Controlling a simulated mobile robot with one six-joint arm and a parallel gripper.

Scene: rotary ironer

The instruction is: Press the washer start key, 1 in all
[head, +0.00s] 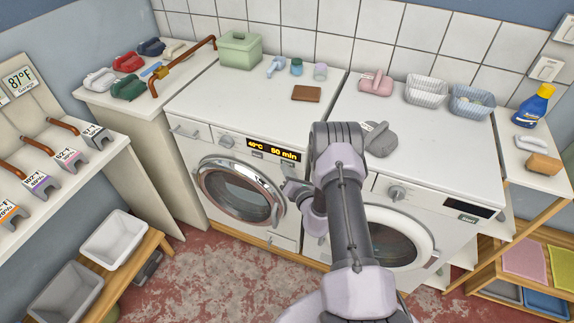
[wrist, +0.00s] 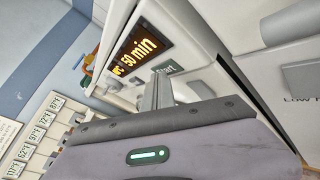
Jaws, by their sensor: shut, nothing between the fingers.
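The left washer (head: 232,158) has a lit display (head: 273,149) reading 40°C and 50 min. The display also shows in the wrist view (wrist: 139,46). Below it, a dark key label reading "Start" (wrist: 168,68) is partly visible, its lower part hidden behind my fingers. My gripper (wrist: 160,82) is shut and empty, with its fingertips close to the Start label at the washer's front panel. I cannot tell whether they touch it. In the head view my gripper (head: 286,187) is beside the right edge of the washer door, mostly hidden by my wrist.
A second machine (head: 432,205) stands to the right, with a grey iron-shaped object (head: 381,140) on top. A brown block (head: 306,93) and a green box (head: 240,50) are on the left washer's top. White and grey bins (head: 112,238) stand at left. Red floor shows in front.

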